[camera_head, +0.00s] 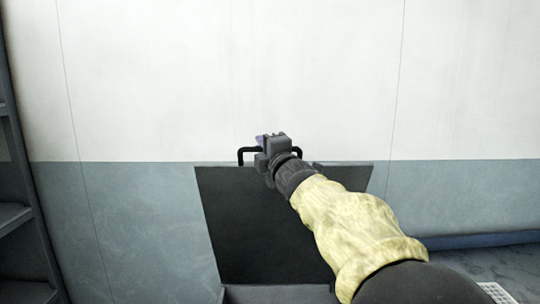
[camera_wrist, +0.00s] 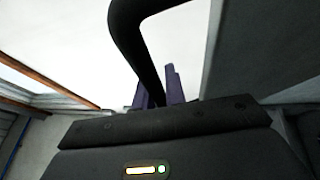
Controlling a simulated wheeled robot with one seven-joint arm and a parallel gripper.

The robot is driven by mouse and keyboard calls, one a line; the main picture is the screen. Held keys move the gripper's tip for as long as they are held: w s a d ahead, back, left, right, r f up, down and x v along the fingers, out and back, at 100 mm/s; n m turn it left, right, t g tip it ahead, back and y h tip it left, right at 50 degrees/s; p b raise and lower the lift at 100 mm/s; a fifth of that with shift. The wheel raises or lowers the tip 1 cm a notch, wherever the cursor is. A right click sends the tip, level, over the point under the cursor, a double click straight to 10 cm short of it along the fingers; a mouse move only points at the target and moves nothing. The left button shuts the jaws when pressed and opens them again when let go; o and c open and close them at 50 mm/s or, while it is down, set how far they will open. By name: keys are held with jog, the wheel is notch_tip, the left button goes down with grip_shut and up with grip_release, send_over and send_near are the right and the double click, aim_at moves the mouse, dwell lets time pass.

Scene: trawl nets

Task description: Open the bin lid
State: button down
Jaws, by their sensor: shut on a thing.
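The bin lid (camera_head: 255,220) is a dark panel that stands raised, leaning close to the wall, in the head view. A black bar handle (camera_head: 245,150) sits at its top edge. My gripper (camera_head: 262,143) is at the handle, shut on it, and hides the handle's middle. In the wrist view the handle (camera_wrist: 122,25) curves down between the purple fingertips of my gripper (camera_wrist: 158,88). The bin's edge (camera_head: 275,292) shows at the bottom of the head view; the rest of the bin is out of view.
The white and blue-grey wall (camera_head: 480,190) is right behind the lid. A dark shelf rack (camera_head: 25,215) stands at the left. Blue-grey floor (camera_head: 500,265) shows at the lower right, with a white grid-like thing (camera_head: 498,292) at the corner.

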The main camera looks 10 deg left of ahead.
jog(key=shift+s+d+f+b, duration=0.1)
jog(key=shift+s+f+b, duration=0.15)
jog(key=shift+s+b, duration=0.25)
jog(key=c, duration=1.5)
grip_release()
jog(key=shift+o, duration=0.2)
jog(key=shift+d, duration=0.1)
jog(key=b+v, duration=0.5)
jog(key=v, duration=1.2)
jog(key=shift+s, duration=0.15)
jog(key=shift+d+f, duration=0.1)
jog(key=shift+f, duration=0.05)
